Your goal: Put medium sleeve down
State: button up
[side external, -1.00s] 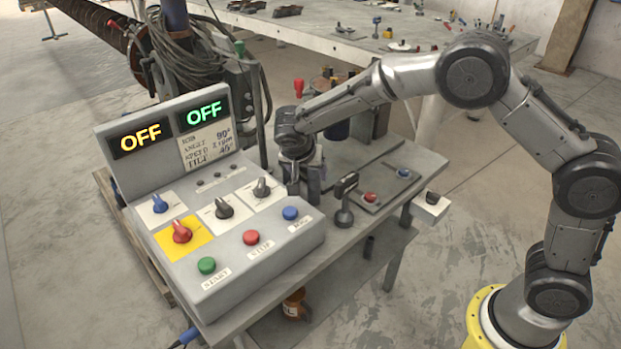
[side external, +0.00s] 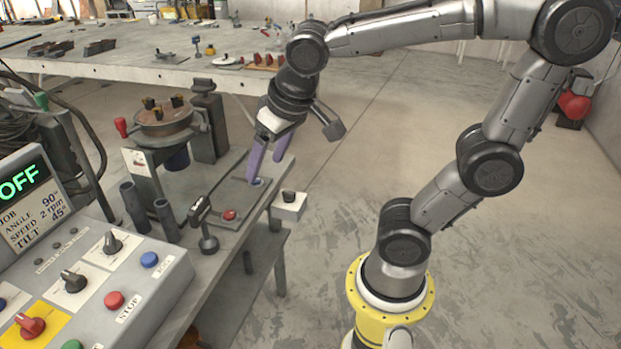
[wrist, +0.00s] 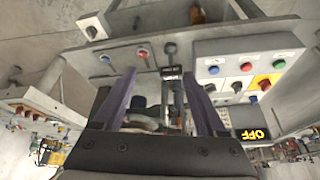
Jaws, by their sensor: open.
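Two dark grey tubular sleeves stand upright side by side on the bench behind the control box: a taller one (side external: 134,205) and a shorter one (side external: 167,220). I cannot tell for certain which is the medium sleeve. My gripper (side external: 267,168) has purple fingers, spread apart with nothing visibly held between them. It is above the right back part of the bench, to the right of the sleeves and clear of them. In the wrist view, both fingers of the gripper (wrist: 160,74) are apart, with the bench beyond; the sleeves are hard to make out there.
The bench (side external: 232,258) carries a control box with a red button (side external: 115,299), a black-headed lever (side external: 203,222), a round positioner table (side external: 165,119) and a grey post (side external: 207,120). A white box (side external: 289,206) juts from the right edge. Open floor lies right.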

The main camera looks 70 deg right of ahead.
jog(key=s+a+f+n+t+y, duration=0.1)
jog(key=s+n, duration=0.2)
jog(key=s, duration=0.5)
jog(key=shift+s+f, duration=0.15)
jog(key=shift+f, duration=0.25)
